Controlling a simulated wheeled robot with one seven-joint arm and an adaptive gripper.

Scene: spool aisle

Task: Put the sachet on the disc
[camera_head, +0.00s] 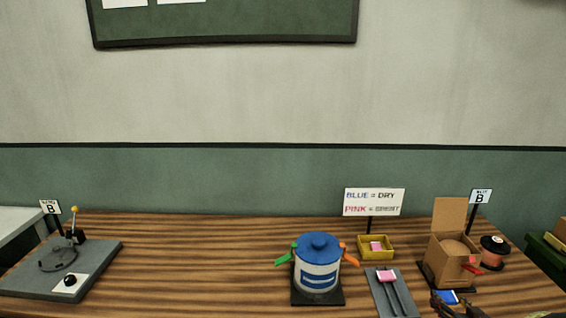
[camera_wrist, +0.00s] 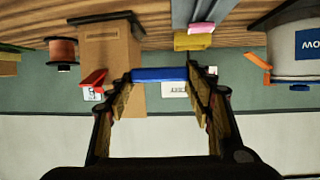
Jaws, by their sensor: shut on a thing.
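My gripper (camera_head: 459,306) is low at the front right in the head view. It is shut on a blue sachet (camera_head: 446,297). In the wrist view, which is upside down, the blue sachet (camera_wrist: 159,74) spans the gap between the two fingertips. An open cardboard box (camera_head: 452,262) stands just behind the sachet, its flap upright. The sachet is apart from this surface, in front of the box. The box front also shows in the wrist view (camera_wrist: 110,60); its inside is hidden there.
A reddish spool (camera_head: 494,253) stands right of the box. A red clip-like part (camera_head: 473,269) juts from the box. A grey plate with a pink pad (camera_head: 387,277), a yellow tray (camera_head: 376,255) and a blue-lidded tub (camera_head: 318,268) stand left. The left-middle table is clear.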

